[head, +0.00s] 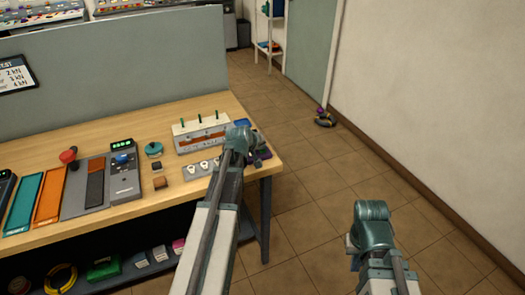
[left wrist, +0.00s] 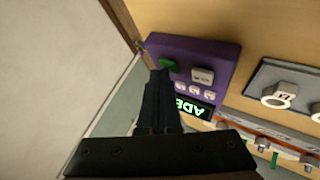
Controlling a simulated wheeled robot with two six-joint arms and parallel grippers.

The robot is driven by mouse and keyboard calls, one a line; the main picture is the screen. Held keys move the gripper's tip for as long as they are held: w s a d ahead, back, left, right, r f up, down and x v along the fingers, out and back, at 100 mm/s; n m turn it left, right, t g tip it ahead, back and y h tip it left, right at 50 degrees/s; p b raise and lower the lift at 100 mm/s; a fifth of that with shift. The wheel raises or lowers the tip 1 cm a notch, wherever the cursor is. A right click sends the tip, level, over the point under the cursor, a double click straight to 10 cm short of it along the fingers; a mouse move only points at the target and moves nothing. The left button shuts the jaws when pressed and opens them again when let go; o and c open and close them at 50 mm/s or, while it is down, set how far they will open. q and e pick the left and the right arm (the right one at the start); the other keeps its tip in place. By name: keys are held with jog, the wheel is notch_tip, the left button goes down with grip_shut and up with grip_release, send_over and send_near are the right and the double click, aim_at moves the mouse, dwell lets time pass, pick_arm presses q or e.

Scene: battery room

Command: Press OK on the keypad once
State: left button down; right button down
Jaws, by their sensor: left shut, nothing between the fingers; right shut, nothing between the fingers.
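The purple keypad (left wrist: 200,60) shows in the left wrist view, with a green button (left wrist: 169,64), a grey button (left wrist: 203,76), a row of small white buttons (left wrist: 195,90) and a lit display (left wrist: 190,108) reading "ADE", partly hidden. In the head view the keypad (head: 264,153) is at the bench's right end, mostly hidden behind my left arm. My left gripper (left wrist: 160,74) is shut and empty. Its tips appear just beside the green button; I cannot tell whether they touch. My right gripper (head: 352,245) is shut and empty, over the floor right of the bench.
A grey panel with round white parts (head: 203,167) lies beside the keypad, and a white-topped box with green pegs (head: 200,127) stands behind it. A grey unit with a green display (head: 123,178) is farther left. The floor (head: 310,200) right of the bench is free.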

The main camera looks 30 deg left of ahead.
aim_at(262, 152)
dwell(0.5)
pick_arm(q)
jog(key=shift+r+p, duration=0.75)
jog(key=shift+p, duration=0.05)
notch_tip(262, 152, up, 5)
jog(key=p, duration=0.5)
jog(key=shift+r, duration=0.1)
dwell(0.4)
